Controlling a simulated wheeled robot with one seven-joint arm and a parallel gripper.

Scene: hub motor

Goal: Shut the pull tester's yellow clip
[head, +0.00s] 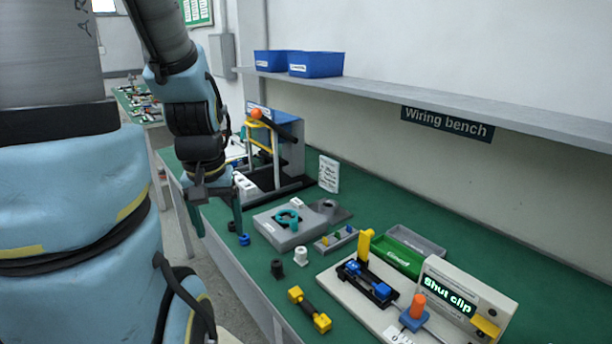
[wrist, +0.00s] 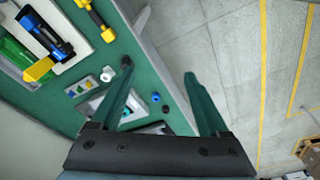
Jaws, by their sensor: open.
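The pull tester (head: 345,285) is a pale base plate at the front right, with a box whose screen reads "Shut clip" (head: 448,297). A yellow lever (head: 365,245) stands upright on its blue and black clip (head: 367,280). The yellow lever also shows at the left of the wrist view (wrist: 39,69), beside the blue clip part (wrist: 45,35). My gripper (head: 217,222) is open and empty, with its fingers pointing down near the bench's front edge, well left of the tester. The wrist view shows its two spread green fingers (wrist: 158,75).
Between my gripper and the tester are a grey fixture with a teal ring (head: 288,221), a black and a white fitting (head: 301,256), and a yellow-ended tool (head: 310,309). Green and grey trays (head: 400,255) stand behind the tester. A shelf (head: 440,95) overhangs the back.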

